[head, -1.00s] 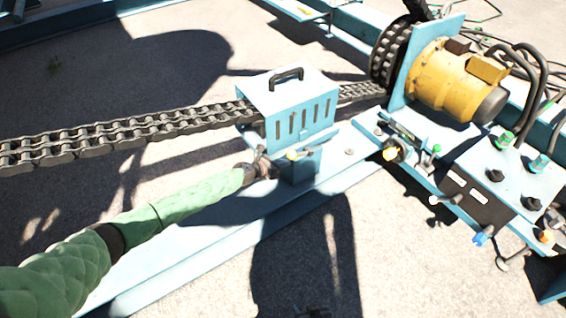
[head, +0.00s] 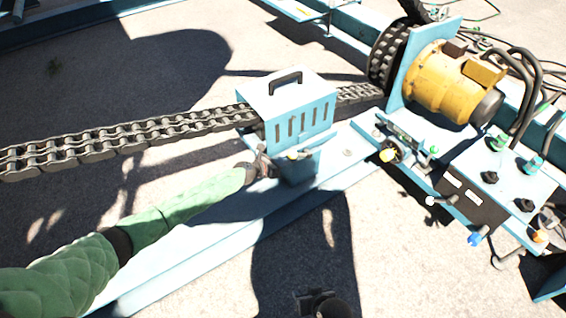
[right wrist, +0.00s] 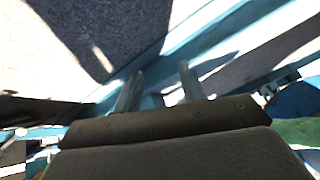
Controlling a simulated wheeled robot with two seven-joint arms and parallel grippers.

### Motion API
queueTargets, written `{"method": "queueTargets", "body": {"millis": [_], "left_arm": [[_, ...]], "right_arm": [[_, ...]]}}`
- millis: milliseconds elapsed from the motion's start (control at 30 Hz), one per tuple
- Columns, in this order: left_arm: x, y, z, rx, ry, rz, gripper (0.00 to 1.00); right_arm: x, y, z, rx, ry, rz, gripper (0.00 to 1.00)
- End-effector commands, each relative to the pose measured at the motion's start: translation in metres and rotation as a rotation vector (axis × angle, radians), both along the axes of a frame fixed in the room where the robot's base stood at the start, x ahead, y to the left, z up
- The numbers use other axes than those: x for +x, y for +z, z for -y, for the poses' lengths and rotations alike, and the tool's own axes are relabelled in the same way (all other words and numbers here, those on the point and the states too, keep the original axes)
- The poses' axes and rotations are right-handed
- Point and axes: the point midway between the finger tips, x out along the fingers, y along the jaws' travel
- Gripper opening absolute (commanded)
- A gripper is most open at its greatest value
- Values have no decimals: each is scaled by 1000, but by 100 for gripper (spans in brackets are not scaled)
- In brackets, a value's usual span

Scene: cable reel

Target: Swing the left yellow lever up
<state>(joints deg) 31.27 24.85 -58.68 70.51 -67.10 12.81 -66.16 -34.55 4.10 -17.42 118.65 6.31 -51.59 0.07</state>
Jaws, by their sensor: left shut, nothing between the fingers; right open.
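The left yellow lever (head: 297,155) is small, with a yellow tip, on the front of the light-blue vented box's stand. It points left, roughly level, in the head view. My left gripper (head: 262,161) is shut and empty, just left of the lever's tip; I cannot tell whether they touch. My right gripper (head: 317,298) is low at the bottom edge of the head view, well away from the lever. Its two fingers are apart and empty in the right wrist view (right wrist: 158,88).
A heavy chain (head: 120,138) runs through the vented box (head: 292,103) to a sprocket beside a yellow motor (head: 440,82). A control panel (head: 505,175) with knobs and hoses stands right. A blue beam (head: 200,245) passes below the box. Open concrete lies in front.

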Motion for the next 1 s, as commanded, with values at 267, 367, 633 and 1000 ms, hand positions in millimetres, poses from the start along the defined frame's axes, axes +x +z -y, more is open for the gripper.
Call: {"method": "queueTargets", "body": {"millis": [267, 367, 633, 1000], "left_arm": [[2, 8, 2, -1, 0, 1, 0], [2, 10, 3, -1, 0, 1, 0], [3, 13, 4, 0, 0, 1, 0], [3, 14, 4, -1, 0, 1, 0]], "right_arm": [[0, 27, 1, -4, 9, -21, 41], [0, 34, 1, -5, 11, -28, 41], [-3, 43, 1, -8, 16, -43, 41], [-1, 52, 2, -5, 16, -35, 41]]}}
